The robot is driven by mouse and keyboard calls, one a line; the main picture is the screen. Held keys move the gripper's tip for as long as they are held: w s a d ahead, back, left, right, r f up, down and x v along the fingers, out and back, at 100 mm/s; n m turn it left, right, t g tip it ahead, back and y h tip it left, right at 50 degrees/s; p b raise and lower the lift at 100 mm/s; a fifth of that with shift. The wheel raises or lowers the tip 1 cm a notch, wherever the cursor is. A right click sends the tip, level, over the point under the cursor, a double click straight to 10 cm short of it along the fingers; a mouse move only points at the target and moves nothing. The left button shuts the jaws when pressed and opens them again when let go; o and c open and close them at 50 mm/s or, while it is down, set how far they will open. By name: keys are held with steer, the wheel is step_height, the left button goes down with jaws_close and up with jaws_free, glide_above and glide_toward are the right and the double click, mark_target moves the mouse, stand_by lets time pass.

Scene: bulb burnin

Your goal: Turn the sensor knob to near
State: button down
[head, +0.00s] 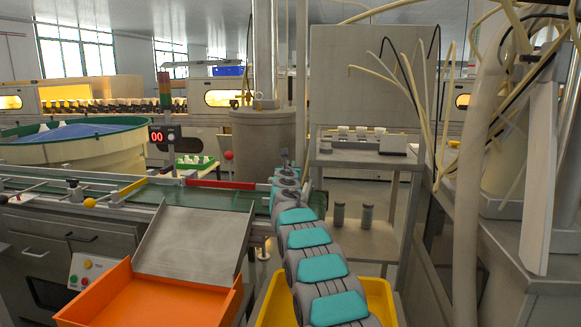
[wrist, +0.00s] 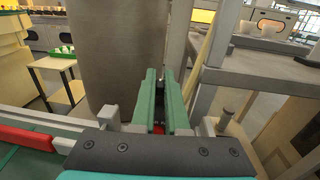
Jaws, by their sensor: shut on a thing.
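My gripper (head: 284,160) is at the far right end of the green conveyor in the head view, at the end of my outstretched arm. In the wrist view the two green fingers of my gripper (wrist: 160,92) point forward, nearly together. They are shut on a small dark thing, mostly hidden between them, with a bit of red showing low down. I take this to be the sensor knob; its pointer and any near mark are hidden.
The conveyor (head: 150,194) runs left from my gripper, with a red-knobbed lever (head: 229,156) beside it. A large grey cylinder (head: 263,145) stands behind; a metal stand (head: 362,166) is on the right. An orange tray (head: 120,297) and a yellow bin (head: 378,290) lie in front.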

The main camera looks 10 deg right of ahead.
steer(key=n+y, duration=0.3)
steer(key=y, duration=0.2)
steer(key=shift+d+f+n+y, duration=0.1)
steer(key=shift+d+n+y, duration=0.1)
steer(key=shift+n+y, duration=0.2)
steer(key=shift+a+n+y, duration=0.2)
steer(key=shift+n+y, duration=0.8)
steer(key=shift+y, duration=0.6)
steer(key=shift+n+g+y, duration=0.3)
steer(key=shift+y, duration=0.4)
steer(key=c, duration=0.9)
jaws_free()
